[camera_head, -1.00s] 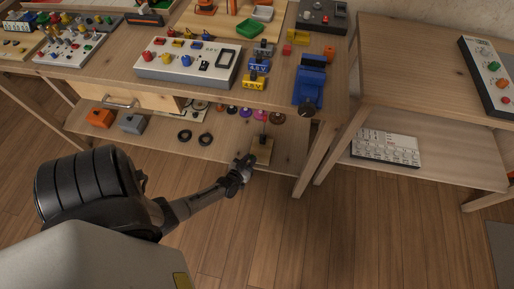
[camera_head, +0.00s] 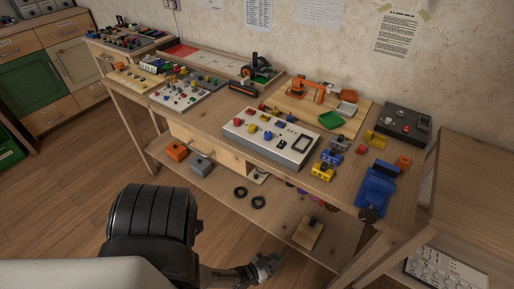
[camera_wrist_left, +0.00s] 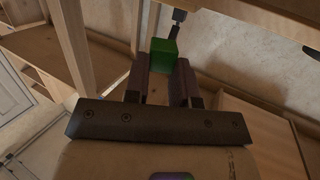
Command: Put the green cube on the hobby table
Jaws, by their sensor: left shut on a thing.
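The green cube (camera_wrist_left: 163,52) is held between the two fingers of my left gripper (camera_wrist_left: 162,80) in the left wrist view. In the head view my left gripper (camera_head: 262,270) is low at the bottom, in front of the table's lower shelf and below the tabletop. A small green patch of the cube (camera_head: 274,260) shows at its tips. The hobby table (camera_head: 212,116) is the wooden table across the middle, its top holding many parts. My right gripper is not in view.
A small wooden board (camera_head: 307,234) lies on the lower shelf. Bare tabletop shows left of the control panel.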

